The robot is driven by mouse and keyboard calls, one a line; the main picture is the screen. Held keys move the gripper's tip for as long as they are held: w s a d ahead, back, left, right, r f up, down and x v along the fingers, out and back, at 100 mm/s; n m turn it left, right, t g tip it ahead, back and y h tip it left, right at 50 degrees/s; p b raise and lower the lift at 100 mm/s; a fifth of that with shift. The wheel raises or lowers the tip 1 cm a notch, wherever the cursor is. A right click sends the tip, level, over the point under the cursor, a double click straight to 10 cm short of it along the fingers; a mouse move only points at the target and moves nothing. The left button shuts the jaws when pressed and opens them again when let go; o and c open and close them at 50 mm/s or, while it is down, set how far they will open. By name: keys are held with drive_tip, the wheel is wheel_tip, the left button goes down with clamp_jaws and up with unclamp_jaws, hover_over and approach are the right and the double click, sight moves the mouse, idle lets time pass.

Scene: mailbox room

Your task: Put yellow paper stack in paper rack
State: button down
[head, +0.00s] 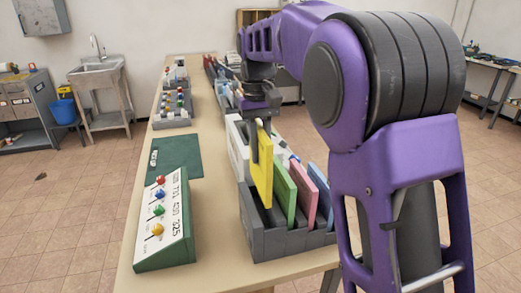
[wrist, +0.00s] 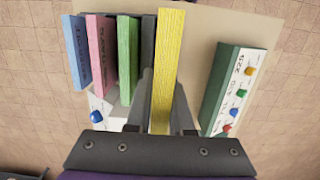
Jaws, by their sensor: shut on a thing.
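My gripper (head: 252,140) is shut on the yellow paper stack (head: 261,172), which it holds upright by its upper end. In the head view the stack hangs over the left end of the dark grey paper rack (head: 290,242), beside the green stack. In the wrist view the yellow stack (wrist: 167,70) runs up between my gripper's fingers (wrist: 163,105). Its lower end overlaps the rack's leftmost part in the head view; I cannot tell whether it is inside the slot.
Green (head: 284,192), pink (head: 302,195) and blue (head: 319,194) stacks stand in the rack. A green panel with coloured knobs (head: 165,222) lies left of it on the table (head: 215,262). A white box (head: 237,150) is behind the rack. Bare table lies between panel and rack.

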sight(261, 184)
drive_tip(key=shift+s+f, duration=0.1)
drive_tip(key=shift+f, duration=0.05)
drive_tip(key=shift+f, duration=0.15)
drive_tip(key=shift+f+b, duration=0.9)
drive_tip(key=shift+f, duration=1.1)
drive_tip(key=shift+f+b, duration=1.1)
drive_tip(key=shift+f, duration=1.25)
drive_tip(key=c, duration=0.7)
unclamp_jaws()
